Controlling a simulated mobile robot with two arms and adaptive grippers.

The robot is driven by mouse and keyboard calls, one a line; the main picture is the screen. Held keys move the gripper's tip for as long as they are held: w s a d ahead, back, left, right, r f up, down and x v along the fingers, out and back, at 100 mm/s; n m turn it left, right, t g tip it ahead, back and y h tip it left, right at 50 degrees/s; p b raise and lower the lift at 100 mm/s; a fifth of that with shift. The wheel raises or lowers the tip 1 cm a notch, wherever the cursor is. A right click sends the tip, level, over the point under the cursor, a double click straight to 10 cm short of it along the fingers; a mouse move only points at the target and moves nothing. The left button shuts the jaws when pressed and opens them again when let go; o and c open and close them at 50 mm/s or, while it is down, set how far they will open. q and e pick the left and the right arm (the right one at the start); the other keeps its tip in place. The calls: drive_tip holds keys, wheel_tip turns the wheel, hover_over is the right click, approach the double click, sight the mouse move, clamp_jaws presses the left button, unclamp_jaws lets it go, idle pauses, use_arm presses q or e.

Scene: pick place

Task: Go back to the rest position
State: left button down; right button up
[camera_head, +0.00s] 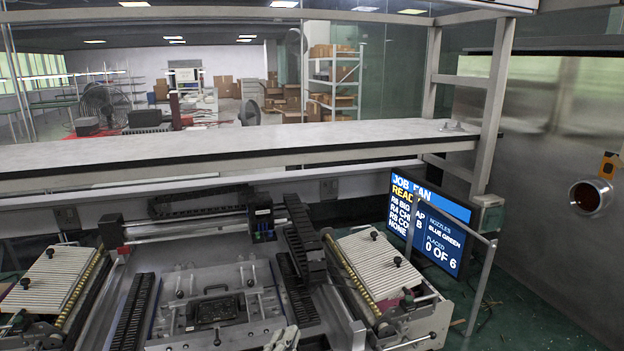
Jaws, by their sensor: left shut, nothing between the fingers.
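My left gripper (283,338) shows only at the bottom edge of the head view, in front of the pick-and-place machine. Its light grey fingers are together, with nothing held between them. The rest of that arm is cut off by the picture edge. My right gripper is not in view. Beyond the left gripper lies the machine's metal work plate (260,300), with a dark board (215,310) in its middle. The fingers appear near the plate's front edge; whether they touch it I cannot tell.
Ribbed feeder banks stand at left (48,280) and right (378,265). A monitor (430,223) at right reads "0 OF 6". A gantry with a dark head (261,218) spans the machine. A long pale shelf (230,145) crosses behind. Green floor (530,310) is open at lower right.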

use_arm(q)
drive_tip(key=s+a+f+n+g+y, duration=0.4)
drive_tip(key=s+a+f+n+g, duration=0.3)
drive_tip(key=s+a+f, duration=0.45)
drive_tip(key=s+a+f+n+g, duration=0.2)
drive_tip(key=s+f+n+g, duration=0.1)
drive_tip(key=s, duration=0.6)
drive_tip(key=s+a+f+n+g, duration=0.2)
drive_tip(key=s+f+g, duration=0.15)
drive_tip(key=s, duration=0.65)
wheel_tip(320, 180, down, 28)
drive_tip(key=s+g+b, duration=0.1)
drive_tip(key=g, duration=0.1)
drive_tip(key=s+a+f, duration=0.2)
drive_tip(key=s+f, duration=1.4)
drive_tip(key=shift+s+a+g+b, duration=0.35)
drive_tip(key=shift+b, duration=0.1)
